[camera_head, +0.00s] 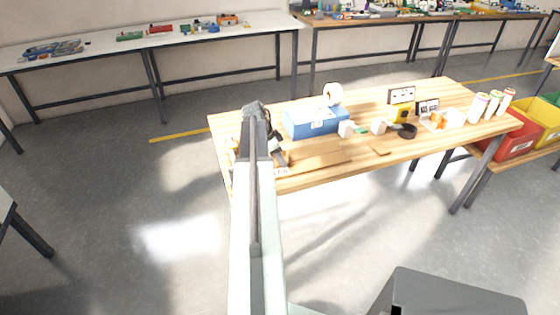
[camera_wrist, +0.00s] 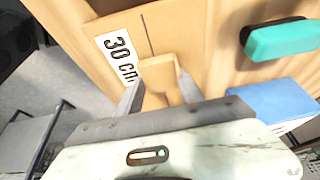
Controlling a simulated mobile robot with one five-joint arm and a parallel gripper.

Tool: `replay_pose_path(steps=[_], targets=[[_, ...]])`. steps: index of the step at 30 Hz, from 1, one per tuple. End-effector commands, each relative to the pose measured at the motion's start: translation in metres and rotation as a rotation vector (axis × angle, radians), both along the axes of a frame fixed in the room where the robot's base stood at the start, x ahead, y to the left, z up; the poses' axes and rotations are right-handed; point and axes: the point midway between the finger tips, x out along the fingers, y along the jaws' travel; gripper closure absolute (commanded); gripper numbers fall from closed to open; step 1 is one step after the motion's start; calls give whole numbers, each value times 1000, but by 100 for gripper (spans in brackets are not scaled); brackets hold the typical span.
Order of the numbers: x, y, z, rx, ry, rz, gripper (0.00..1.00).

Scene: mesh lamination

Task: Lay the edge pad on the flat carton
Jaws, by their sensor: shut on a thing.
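In the wrist view my gripper (camera_wrist: 160,88) is shut on a tan piece, which I take to be the edge pad (camera_wrist: 158,70). The pad sticks out past the fingertips, over or against the brown flat carton (camera_wrist: 185,32); I cannot tell whether they touch. The carton has a dark seam line and a white "30 cm" label (camera_wrist: 118,52) beside it. In the head view the flat carton (camera_head: 318,160) lies along the front edge of the wooden table, at its left part. There my arm covers most of the gripper, and the pad cannot be made out.
A blue box (camera_head: 312,122) stands behind the carton; it also shows in the wrist view (camera_wrist: 280,100). A teal and black item (camera_wrist: 280,38) lies nearby. Several small items crowd the table's right part.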

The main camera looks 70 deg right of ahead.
Motion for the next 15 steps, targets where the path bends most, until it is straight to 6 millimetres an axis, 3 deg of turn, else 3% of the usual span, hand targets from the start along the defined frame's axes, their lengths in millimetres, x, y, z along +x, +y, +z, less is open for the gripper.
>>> replay_pose_path(steps=[3,4,6,15], targets=[[-1,0,-5,0,0,-2,94],[-2,-1,-4,0,0,-2,50],[-2,-1,-3,0,0,-2,34],[-2,-1,-2,0,0,-3,34]])
